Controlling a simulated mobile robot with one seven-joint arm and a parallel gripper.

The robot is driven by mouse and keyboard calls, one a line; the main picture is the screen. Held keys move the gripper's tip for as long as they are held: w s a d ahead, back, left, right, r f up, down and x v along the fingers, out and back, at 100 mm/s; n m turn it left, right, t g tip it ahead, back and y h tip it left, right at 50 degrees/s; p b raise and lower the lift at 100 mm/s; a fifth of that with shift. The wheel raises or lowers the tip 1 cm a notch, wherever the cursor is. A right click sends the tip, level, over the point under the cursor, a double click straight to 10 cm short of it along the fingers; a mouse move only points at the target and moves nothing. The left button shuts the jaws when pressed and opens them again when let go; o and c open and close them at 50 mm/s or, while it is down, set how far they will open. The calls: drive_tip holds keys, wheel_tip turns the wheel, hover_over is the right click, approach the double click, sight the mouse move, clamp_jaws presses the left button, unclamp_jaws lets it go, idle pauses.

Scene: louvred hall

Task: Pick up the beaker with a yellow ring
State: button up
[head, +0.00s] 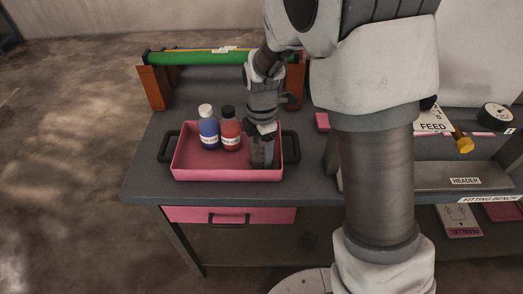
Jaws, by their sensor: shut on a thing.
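My gripper (262,135) points down over the right part of a pink tray (222,175) with dark side handles. It is shut on a greyish, see-through beaker (262,154), which is upright inside the tray. The gripper hides the beaker's upper part, and I cannot make out a yellow ring on it. I cannot tell whether its base touches the tray floor.
A blue bottle (208,130) with a white cap and a red bottle (230,131) with a black cap stand in the tray, just left of my gripper. A rack with a green bar (195,58) stands behind. A FEED sign (433,122) is at the right.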

wheel_tip(320, 180, up, 10)
drive_tip(key=p, duration=0.1)
idle(0.4)
